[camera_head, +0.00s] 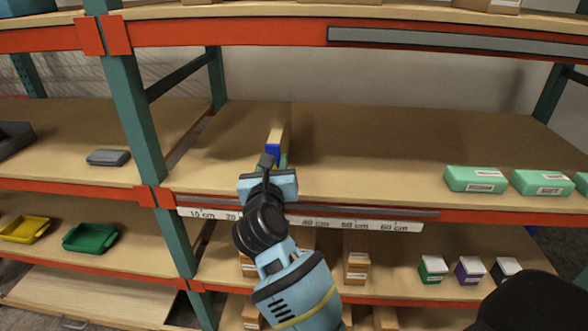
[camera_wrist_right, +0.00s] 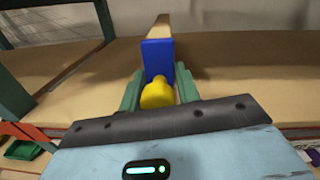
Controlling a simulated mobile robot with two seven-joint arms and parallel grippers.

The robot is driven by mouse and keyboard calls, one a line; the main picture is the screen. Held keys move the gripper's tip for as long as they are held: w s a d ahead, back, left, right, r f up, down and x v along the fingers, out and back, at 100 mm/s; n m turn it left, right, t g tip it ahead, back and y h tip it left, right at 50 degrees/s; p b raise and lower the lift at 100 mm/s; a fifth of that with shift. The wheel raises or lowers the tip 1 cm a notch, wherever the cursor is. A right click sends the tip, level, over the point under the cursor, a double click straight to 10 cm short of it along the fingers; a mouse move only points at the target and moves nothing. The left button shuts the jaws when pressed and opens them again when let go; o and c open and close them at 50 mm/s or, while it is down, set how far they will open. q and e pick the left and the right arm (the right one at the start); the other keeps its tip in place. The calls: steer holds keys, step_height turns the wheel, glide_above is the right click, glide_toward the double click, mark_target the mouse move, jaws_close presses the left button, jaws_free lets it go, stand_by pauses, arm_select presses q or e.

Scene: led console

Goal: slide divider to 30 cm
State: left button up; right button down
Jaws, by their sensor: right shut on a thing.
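The divider (camera_head: 277,136) is a wooden panel standing on the middle shelf, with a blue front face (camera_wrist_right: 158,58) and a yellow knob (camera_wrist_right: 157,93). My right gripper (camera_head: 275,163) is at its front, and its green fingers are shut on the yellow knob from both sides in the wrist view. The white ruler strip (camera_head: 330,223) runs along the shelf's front edge, with 10, 20, 40, 50 and 60 cm labels showing at least partly. My right arm hides the stretch between 20 and 40, including the 30 cm label. My left gripper is not in view.
The middle shelf (camera_head: 370,165) is clear beside the divider, up to green boxes (camera_head: 476,179) at the right. A teal upright (camera_head: 139,110) stands to the left. Small boxes (camera_head: 432,270) stand on the lower shelf.

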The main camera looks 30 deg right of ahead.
steer(key=shift+w+a+f, duration=0.1)
steer(key=shift+a+f, duration=0.05)
steer(key=shift+f, duration=0.05)
steer(key=c, duration=1.1)
jaws_free()
steer(key=shift+r, duration=0.15)
